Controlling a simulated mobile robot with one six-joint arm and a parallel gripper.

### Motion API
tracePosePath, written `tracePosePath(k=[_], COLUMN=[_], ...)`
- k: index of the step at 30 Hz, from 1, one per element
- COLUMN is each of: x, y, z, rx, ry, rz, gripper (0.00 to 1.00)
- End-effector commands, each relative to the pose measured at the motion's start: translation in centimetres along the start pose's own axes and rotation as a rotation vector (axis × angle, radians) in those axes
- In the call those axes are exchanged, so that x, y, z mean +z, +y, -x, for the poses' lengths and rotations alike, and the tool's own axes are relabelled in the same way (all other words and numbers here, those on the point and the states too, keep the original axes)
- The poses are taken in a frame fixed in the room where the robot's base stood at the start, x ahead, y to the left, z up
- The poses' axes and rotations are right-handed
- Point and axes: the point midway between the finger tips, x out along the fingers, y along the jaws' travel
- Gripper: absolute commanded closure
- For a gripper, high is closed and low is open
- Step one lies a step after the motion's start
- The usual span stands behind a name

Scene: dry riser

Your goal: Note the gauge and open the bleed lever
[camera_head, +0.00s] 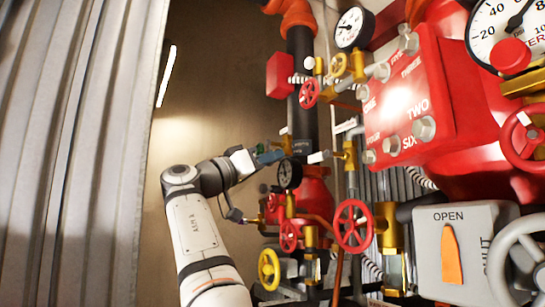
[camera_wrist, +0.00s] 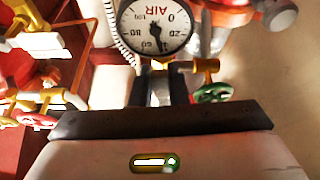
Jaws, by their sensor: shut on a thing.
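A round white gauge marked AIR (camera_wrist: 155,27) shows upside down at the top of the wrist view. Its black needle points between the 40 and 60 marks. In the head view my gripper (camera_head: 279,153) is at the dark vertical pipe, just above a small dark gauge (camera_head: 290,174) whose reading is too small to tell.
A green handwheel (camera_wrist: 213,92) is right of my fingers. In the head view, red (camera_head: 353,225) and yellow handwheels (camera_head: 269,269) crowd below. A red bolted box (camera_head: 405,95) and a grey OPEN panel (camera_head: 465,250) stand right. The brown wall (camera_head: 215,110) side is clear.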

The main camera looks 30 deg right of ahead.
Motion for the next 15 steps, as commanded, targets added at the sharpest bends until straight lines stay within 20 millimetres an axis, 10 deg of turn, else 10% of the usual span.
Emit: tracePosePath(k=[15], x=[0.08], y=[-0.68], z=[0.03], rx=[0.057], ry=[-0.003], rz=[-0.139], gripper=[1.00])
